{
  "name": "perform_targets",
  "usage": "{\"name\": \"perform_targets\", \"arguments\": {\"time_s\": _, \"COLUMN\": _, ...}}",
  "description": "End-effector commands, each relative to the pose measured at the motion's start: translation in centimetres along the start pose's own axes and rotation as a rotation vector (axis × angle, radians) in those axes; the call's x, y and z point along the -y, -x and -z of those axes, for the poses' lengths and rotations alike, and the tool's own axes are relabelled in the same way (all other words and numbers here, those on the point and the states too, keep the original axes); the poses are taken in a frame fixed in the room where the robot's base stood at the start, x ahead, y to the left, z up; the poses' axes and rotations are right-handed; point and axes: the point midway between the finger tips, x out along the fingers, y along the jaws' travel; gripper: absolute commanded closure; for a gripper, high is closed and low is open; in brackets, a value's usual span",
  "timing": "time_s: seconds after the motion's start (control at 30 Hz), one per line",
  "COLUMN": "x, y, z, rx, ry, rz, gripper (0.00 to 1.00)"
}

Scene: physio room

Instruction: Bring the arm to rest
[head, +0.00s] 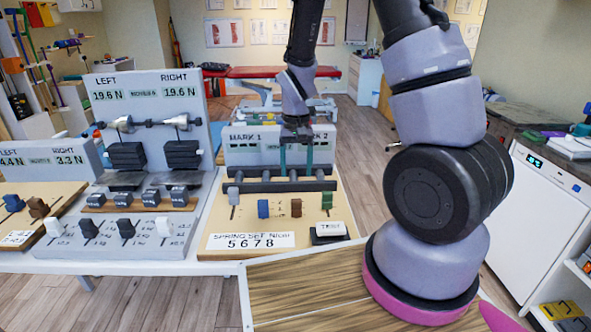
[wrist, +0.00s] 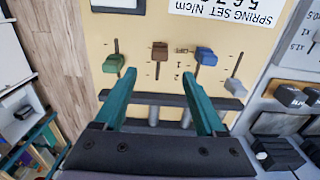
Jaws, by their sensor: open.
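My gripper (head: 296,160) hangs at the end of my arm, pointing down over the spring set board (head: 215,243) in the head view. Its two teal fingers stand apart with nothing between them; the wrist view shows the same open gripper (wrist: 165,80). Below it are dark horizontal bars (head: 260,187) on the board. In front of them, four coloured sliders line up: grey (head: 233,195), blue (head: 263,208), brown (head: 296,207) and green (head: 327,201). Whether the fingers touch the bars, I cannot tell.
A grey unit (head: 151,85) marked LEFT and RIGHT, both reading 19.6 N, stands left of the board. A white block (head: 330,230) sits at the board's front right. A wooden top (head: 300,290) lies in front. Floor (head: 365,150) shows right of the board.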

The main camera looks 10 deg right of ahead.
Motion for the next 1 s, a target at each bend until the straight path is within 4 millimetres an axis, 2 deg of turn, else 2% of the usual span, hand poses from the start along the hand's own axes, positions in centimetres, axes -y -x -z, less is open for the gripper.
{"name": "perform_targets", "arguments": {"time_s": 0.07, "x": 0.0, "y": 0.3, "z": 0.1, "rx": -0.004, "ry": -0.002, "rz": 0.004, "gripper": 0.28}}
{"name": "perform_targets", "arguments": {"time_s": 0.17, "x": -0.2, "y": 2.1, "z": 0.2, "rx": -0.023, "ry": -0.014, "rz": 0.026, "gripper": 0.28}}
{"name": "perform_targets", "arguments": {"time_s": 0.27, "x": -0.7, "y": 5.6, "z": 0.3, "rx": -0.060, "ry": -0.033, "rz": 0.068, "gripper": 0.28}}
{"name": "perform_targets", "arguments": {"time_s": 0.4, "x": -1.9, "y": 11.9, "z": -0.3, "rx": -0.133, "ry": -0.066, "rz": 0.140, "gripper": 0.28}}
{"name": "perform_targets", "arguments": {"time_s": 0.47, "x": -2.5, "y": 14.4, "z": -0.9, "rx": -0.165, "ry": -0.077, "rz": 0.168, "gripper": 0.28}}
{"name": "perform_targets", "arguments": {"time_s": 0.6, "x": -4.2, "y": 19.9, "z": -2.8, "rx": -0.245, "ry": -0.103, "rz": 0.226, "gripper": 0.28}}
{"name": "perform_targets", "arguments": {"time_s": 0.8, "x": -6.7, "y": 26.4, "z": -6.7, "rx": -0.369, "ry": -0.131, "rz": 0.291, "gripper": 0.28}}
{"name": "perform_targets", "arguments": {"time_s": 1.0, "x": -8.6, "y": 30.5, "z": -10.9, "rx": -0.482, "ry": -0.149, "rz": 0.328, "gripper": 0.28}}
